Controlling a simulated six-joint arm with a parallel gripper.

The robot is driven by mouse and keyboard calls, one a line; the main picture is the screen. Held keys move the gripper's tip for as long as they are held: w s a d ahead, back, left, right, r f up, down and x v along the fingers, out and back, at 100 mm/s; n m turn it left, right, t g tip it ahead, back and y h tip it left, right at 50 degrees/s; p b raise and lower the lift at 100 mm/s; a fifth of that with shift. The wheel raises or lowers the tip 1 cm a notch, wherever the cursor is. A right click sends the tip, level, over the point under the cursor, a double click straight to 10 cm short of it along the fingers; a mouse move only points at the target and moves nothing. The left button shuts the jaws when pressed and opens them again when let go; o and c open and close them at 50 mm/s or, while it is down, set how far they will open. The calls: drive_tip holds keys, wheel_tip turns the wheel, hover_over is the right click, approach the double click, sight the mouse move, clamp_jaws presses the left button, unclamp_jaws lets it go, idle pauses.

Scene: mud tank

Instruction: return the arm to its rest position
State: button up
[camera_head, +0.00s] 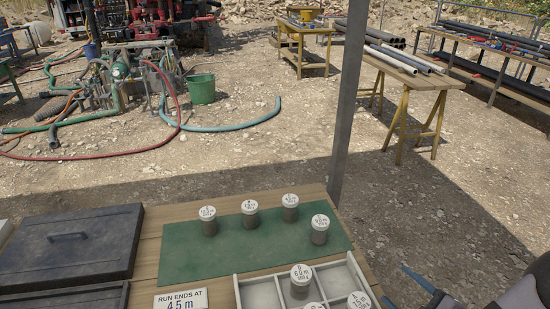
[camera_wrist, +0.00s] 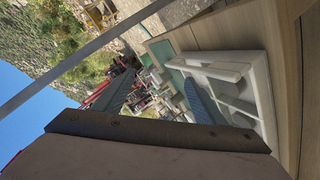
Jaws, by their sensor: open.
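My gripper (camera_wrist: 160,82) is open in the wrist view, its two fingers apart with nothing held between them. The wrist view is tilted and shows the pale divided tray (camera_wrist: 262,95) beside one finger. In the head view, part of my arm shows at the lower right corner, right of the tray (camera_head: 240,290). Several white-capped sample jars stand upright on the green mat (camera_head: 185,262), among them one at the left (camera_head: 209,222) and one at the right (camera_head: 320,230). More jars stand in the tray, one marked B (camera_head: 300,283); the frame edge cuts off others.
A dark lidded box (camera_head: 75,245) and a sign (camera_head: 181,301) reading "RUN ENDS AT 4.5 m" are on the left of the wooden table (camera_head: 150,245). A grey post (camera_head: 348,100) rises behind the table. Pipe trestles (camera_head: 415,80), hoses and a green bucket (camera_head: 202,88) stand farther off.

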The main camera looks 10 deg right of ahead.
drive_tip(key=w+m+g+h+p, duration=0.1)
drive_tip(key=w+m+g+h, duration=0.1)
drive_tip(key=w+g, duration=0.3)
drive_tip(key=w+a+r+m+g+h+p, duration=0.1)
drive_tip(key=w+a+r+m+g+p, duration=0.15)
drive_tip(key=a+m, duration=0.2)
drive_tip(key=s+a+r+m+g+y, duration=0.1)
drive_tip(key=s+a+g, duration=0.1)
drive_tip(key=s+a, duration=0.35)
drive_tip(key=s+a+r+m+g+y+p, duration=0.1)
drive_tip(key=s+a+g, duration=0.1)
drive_tip(key=a, duration=0.7)
drive_tip(key=s+a+r+m+g+y, duration=0.1)
drive_tip(key=s+a+r+m+g, duration=0.15)
drive_tip(key=a, duration=0.45)
wheel_tip(320, 180, up, 16)
drive_tip(key=s+p, duration=0.1)
drive_tip(key=p, duration=1.6)
drive_tip(key=shift+n+t, duration=0.3)
wheel_tip(320, 180, down, 5)
drive_tip(key=b, duration=0.5)
drive_tip(key=shift+a, duration=0.15)
